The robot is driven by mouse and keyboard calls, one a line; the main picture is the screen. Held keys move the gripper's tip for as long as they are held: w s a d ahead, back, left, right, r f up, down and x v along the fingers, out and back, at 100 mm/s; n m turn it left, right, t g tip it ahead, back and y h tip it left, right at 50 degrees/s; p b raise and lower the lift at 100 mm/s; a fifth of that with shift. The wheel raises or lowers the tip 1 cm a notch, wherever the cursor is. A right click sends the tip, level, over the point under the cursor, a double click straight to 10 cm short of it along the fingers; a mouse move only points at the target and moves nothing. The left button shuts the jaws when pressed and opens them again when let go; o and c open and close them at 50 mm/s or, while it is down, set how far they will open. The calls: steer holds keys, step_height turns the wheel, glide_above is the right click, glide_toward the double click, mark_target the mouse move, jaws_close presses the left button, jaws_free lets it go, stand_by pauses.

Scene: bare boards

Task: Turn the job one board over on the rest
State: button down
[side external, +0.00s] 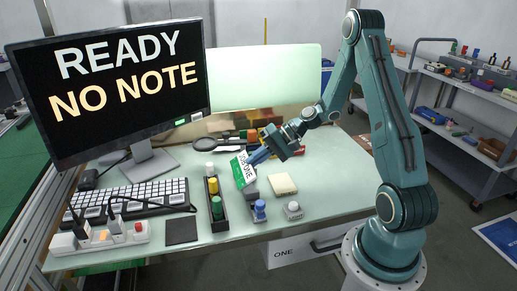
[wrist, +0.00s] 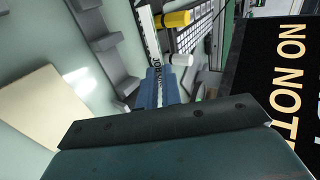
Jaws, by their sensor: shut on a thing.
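The job one board (side external: 243,171) is a small green and white card with dark lettering, tilted steeply above the table in the side view. My gripper (side external: 258,157) is shut on it with blue fingers at its right side. In the wrist view the fingers (wrist: 158,88) close on the board (wrist: 153,38), which shows nearly edge-on as a white strip with dark letters. A grey block (side external: 250,189), seemingly the rest, stands just below the board; whether they touch is unclear. A grey stepped piece (wrist: 103,45) beside the board in the wrist view may be the same rest.
A black tray of bottles (side external: 217,206) stands left of the board. A cream block (side external: 283,184), a blue-capped bottle (side external: 259,211) and a small white jar (side external: 293,210) lie to the right. A monitor (side external: 110,85) reading "READY NO NOTE" and a keyboard (side external: 130,199) are at left.

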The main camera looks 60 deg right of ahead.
steer(key=shift+r+v, duration=0.2)
steer(key=shift+v, duration=2.25)
steer(key=shift+w+a+r, duration=0.1)
steer(key=shift+w, duration=0.05)
steer(key=shift+r, duration=2.9)
steer(key=shift+a, duration=0.1)
